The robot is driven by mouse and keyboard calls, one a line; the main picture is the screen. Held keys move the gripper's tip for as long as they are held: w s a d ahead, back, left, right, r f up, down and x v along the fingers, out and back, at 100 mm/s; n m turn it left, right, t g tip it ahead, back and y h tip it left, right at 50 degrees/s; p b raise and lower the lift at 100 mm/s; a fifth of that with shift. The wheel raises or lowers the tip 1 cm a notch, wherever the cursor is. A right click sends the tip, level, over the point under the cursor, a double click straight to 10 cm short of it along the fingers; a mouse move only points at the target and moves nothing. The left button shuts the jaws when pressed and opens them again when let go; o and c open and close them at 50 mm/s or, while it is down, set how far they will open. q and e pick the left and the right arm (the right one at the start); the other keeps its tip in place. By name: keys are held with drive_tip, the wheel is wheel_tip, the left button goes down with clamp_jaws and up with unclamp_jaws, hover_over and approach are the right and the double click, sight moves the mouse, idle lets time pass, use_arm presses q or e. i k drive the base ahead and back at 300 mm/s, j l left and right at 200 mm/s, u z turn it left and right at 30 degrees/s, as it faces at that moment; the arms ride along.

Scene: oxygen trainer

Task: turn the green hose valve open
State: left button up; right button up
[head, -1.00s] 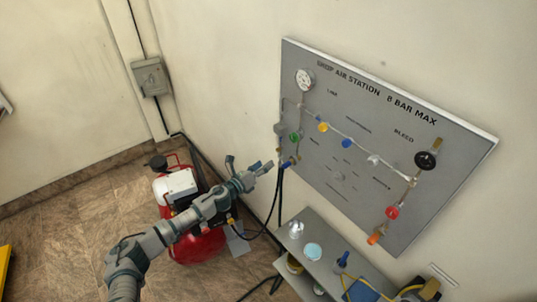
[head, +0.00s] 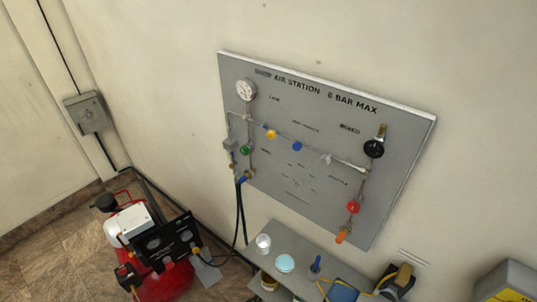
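The green valve (head: 246,150) is on the left side of the grey wall panel (head: 330,205), below the round white gauge (head: 245,89). A blue fitting (head: 241,180) sits below it, with dark hoses (head: 241,215) hanging down from there. The green handle is too small for me to tell how it is turned. Neither of my grippers shows in the head view, and nothing touches the valve.
Yellow (head: 271,134), blue (head: 297,146), red (head: 353,207) and orange (head: 342,236) parts and a black handwheel (head: 373,148) share the panel. A shelf (head: 268,234) with small items stands below. A red compressor (head: 165,284) stands lower left.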

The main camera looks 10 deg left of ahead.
sight(244, 150)
drive_tip(key=z, duration=0.45)
drive_tip(key=j+z, duration=0.15)
drive_tip(key=z, duration=0.8)
drive_tip(key=j+z, duration=0.1)
drive_tip(key=z, duration=0.8)
drive_tip(key=k+j+z, duration=0.1)
drive_tip(key=z, duration=0.3)
drive_tip(key=k+z, duration=0.1)
drive_tip(key=z, duration=0.35)
drive_tip(key=k+j+z, duration=0.1)
drive_tip(key=z, duration=0.3)
drive_tip(key=k+j+u, duration=0.1)
drive_tip(key=k, duration=0.25)
drive_tip(key=k+j+u, duration=0.1)
drive_tip(key=k, duration=0.2)
